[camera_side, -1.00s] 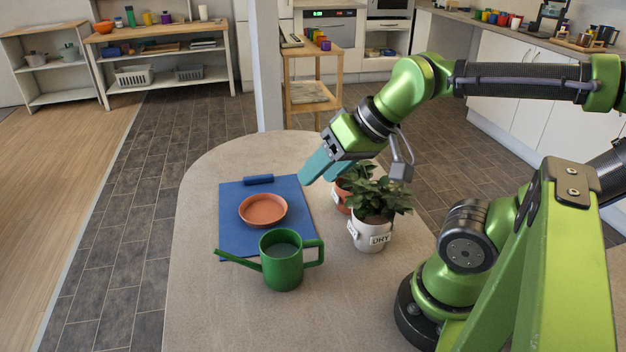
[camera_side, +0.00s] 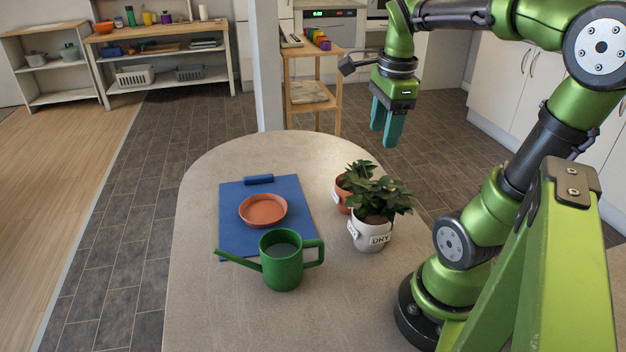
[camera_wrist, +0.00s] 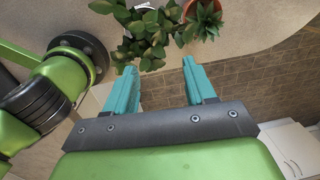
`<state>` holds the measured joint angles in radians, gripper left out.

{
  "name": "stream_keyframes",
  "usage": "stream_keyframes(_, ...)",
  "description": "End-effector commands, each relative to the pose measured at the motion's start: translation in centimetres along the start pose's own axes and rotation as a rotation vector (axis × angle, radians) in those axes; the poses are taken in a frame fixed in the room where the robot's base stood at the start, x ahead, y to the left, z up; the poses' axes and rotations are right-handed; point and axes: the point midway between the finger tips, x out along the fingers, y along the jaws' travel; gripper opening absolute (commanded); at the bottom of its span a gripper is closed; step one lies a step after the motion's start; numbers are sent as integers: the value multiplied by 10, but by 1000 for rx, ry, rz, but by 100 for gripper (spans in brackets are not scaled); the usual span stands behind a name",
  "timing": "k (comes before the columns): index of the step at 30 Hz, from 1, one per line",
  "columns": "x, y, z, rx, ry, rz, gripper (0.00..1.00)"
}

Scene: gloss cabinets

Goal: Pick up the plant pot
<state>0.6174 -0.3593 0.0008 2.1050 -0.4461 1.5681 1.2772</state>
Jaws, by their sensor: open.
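Two potted plants stand side by side on the table (camera_side: 205,300). The nearer one is a white pot (camera_side: 372,240) with a "DRY" label and bushy green leaves. Behind it is a terracotta pot (camera_side: 341,194) with a pale label, partly hidden by the white pot's plant. My gripper (camera_side: 386,138) points down with teal fingers, open and empty, above and beyond the pots. In the wrist view the fingers (camera_wrist: 158,82) are apart. The leafy plant (camera_wrist: 146,40) and the terracotta pot (camera_wrist: 192,8) show at the top edge, ahead of the fingers.
A green watering can (camera_side: 282,268) stands in front of a blue mat (camera_side: 234,240), its spout to the left. A terracotta saucer (camera_side: 263,210) lies on the mat. A wooden shelf cart (camera_side: 310,85) stands behind the table. The table's front left is clear.

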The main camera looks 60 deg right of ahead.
Motion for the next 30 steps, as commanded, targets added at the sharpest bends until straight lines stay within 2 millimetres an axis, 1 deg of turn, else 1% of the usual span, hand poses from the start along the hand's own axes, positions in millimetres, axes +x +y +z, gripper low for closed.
stream_keyframes(1,-4,1,-4,129,13,24,55)
stream_keyframes(3,-8,4,-5,282,29,49,55)
stream_keyframes(6,-11,10,-6,427,42,73,55)
stream_keyframes(8,-11,12,-5,477,45,81,55)
stream_keyframes(11,-4,14,-5,508,47,87,55)
stream_keyframes(14,12,16,-5,509,47,89,55)
stream_keyframes(21,65,20,-6,506,47,90,55)
stream_keyframes(24,84,22,-7,506,47,90,55)
stream_keyframes(27,97,23,-7,506,46,87,55)
stream_keyframes(30,104,23,-7,505,45,84,55)
